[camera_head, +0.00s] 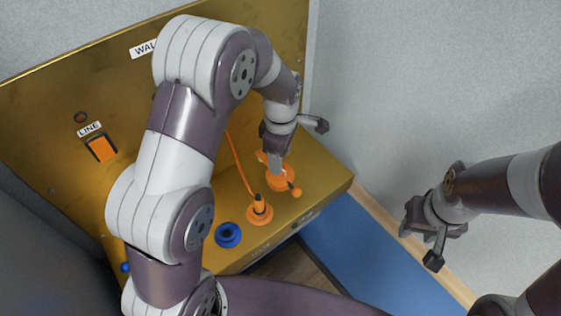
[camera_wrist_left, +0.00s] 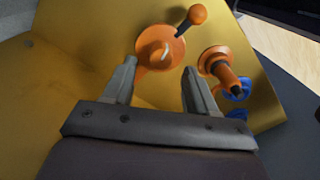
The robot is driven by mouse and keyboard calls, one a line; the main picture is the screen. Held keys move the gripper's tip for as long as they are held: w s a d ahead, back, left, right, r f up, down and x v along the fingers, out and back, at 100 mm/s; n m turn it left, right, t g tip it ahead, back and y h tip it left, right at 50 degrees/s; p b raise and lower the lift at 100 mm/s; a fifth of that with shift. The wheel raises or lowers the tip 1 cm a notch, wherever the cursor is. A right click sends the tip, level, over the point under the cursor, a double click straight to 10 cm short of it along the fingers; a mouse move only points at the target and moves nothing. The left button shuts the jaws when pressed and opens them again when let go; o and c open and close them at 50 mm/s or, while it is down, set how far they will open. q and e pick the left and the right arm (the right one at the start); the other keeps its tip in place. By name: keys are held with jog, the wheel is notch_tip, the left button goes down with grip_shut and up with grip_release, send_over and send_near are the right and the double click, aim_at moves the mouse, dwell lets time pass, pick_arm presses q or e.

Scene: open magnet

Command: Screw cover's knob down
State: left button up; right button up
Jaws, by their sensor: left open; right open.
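A round orange cover (camera_head: 281,180) sits on the gold bench, with a pale raised piece at its centre and a dark lever ending in an orange ball knob (camera_head: 296,192). My left gripper (camera_head: 272,161) is right above this cover, pointing down, and partly hides it. In the left wrist view, my left gripper (camera_wrist_left: 160,68) has its fingers apart, with the orange cover (camera_wrist_left: 152,60) just past and between the tips and the ball knob (camera_wrist_left: 197,14) beyond. Contact cannot be told. My right gripper (camera_head: 424,238) is open and empty, away at the right.
An orange socket (camera_head: 260,211) with an upright plug and orange cable stands beside the cover, near a blue ring socket (camera_head: 228,235). The gold back panel (camera_head: 60,140) carries an orange switch (camera_head: 102,149). A blue floor strip (camera_head: 360,262) lies right of the bench.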

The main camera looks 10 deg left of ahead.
pick_arm(q)
jog(key=shift+s+f, duration=0.15)
jog(key=shift+f, duration=1.65)
jog(key=c, duration=1.1)
jog(key=shift+o, duration=0.2)
